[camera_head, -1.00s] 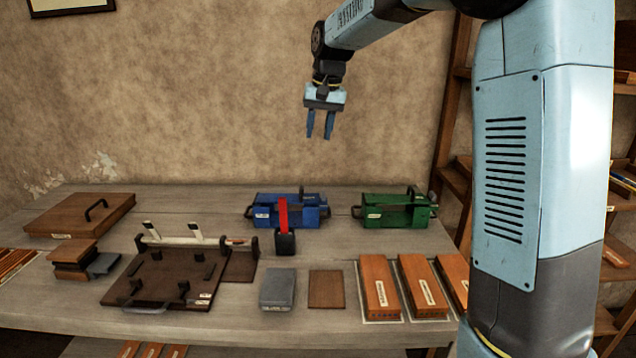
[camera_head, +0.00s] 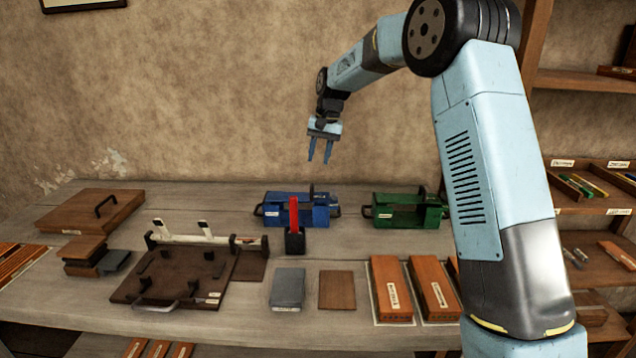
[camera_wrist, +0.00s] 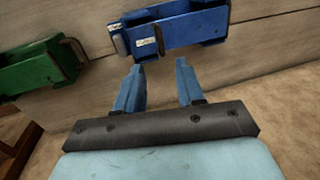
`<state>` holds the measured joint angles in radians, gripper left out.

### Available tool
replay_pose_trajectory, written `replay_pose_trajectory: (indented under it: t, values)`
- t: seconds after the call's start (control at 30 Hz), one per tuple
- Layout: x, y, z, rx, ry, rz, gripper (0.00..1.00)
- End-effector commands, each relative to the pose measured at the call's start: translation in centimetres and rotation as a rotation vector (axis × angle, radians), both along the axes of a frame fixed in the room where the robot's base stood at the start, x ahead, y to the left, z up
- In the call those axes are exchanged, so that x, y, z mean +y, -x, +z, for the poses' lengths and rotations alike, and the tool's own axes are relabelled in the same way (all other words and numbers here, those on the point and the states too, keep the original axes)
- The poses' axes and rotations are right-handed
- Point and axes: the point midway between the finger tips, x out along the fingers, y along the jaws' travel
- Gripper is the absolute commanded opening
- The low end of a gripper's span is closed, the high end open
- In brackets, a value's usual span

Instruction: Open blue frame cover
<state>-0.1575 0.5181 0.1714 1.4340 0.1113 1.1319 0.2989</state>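The blue frame (camera_head: 318,213) is a box-like metal piece on the table, toward the back middle. It has a dark handle at its left end and a dark upright part behind it. It also shows in the wrist view (camera_wrist: 180,38), beyond the fingertips. I cannot tell from these frames where its cover sits. My gripper (camera_head: 320,160) hangs above the table over the blue frame, apart from it, against the wall. Its two blue fingers (camera_wrist: 158,82) are spread with nothing between them.
A green frame (camera_head: 405,212) stands to the right of the blue one. A black holder with a red piece (camera_head: 294,225) stands in front of the blue frame. A dark press board (camera_head: 170,280), grey block (camera_head: 287,288) and wooden blocks (camera_head: 391,285) fill the front.

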Motion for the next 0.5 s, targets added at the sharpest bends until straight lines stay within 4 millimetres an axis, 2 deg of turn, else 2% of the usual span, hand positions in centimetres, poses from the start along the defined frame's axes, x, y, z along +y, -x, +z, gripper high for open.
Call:
replay_pose_trajectory:
  t: [0.03, 0.3, 0.5]
  values:
    - [0.2, 0.1, -1.0, 0.003, 0.001, 0.001, 0.38]
    - [1.3, 0.1, -5.6, 0.002, 0.001, 0.004, 0.38]
    - [1.8, 0.0, -8.1, 0.001, 0.001, 0.003, 0.38]
